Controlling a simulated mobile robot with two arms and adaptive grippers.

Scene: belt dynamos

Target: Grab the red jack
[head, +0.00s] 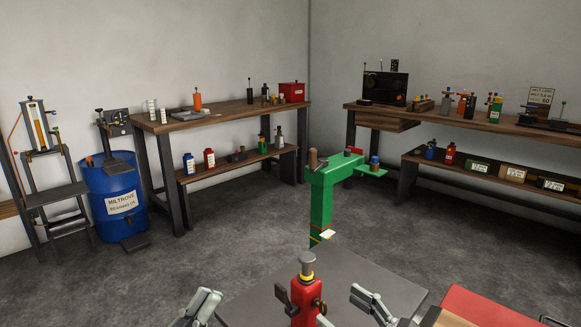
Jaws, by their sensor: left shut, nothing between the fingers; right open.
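A red jack (304,302) with a yellow collar and grey cap stands upright on a grey table (255,290) at the bottom middle of the head view. A dark piece sticks out on its left side and a brassy knob on its right. Its base is cut off by the frame. My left gripper (207,299) is to the left of the jack, shut and empty, apart from it. My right gripper (365,296) is to the right of the jack, open and apart from it.
A green stand (321,205) rises just behind the table. A red surface (475,308) lies at the lower right. A blue drum (113,215) stands at the left. Two workbenches (230,112) (440,119) carry bottles and tools along the walls. Open floor lies between.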

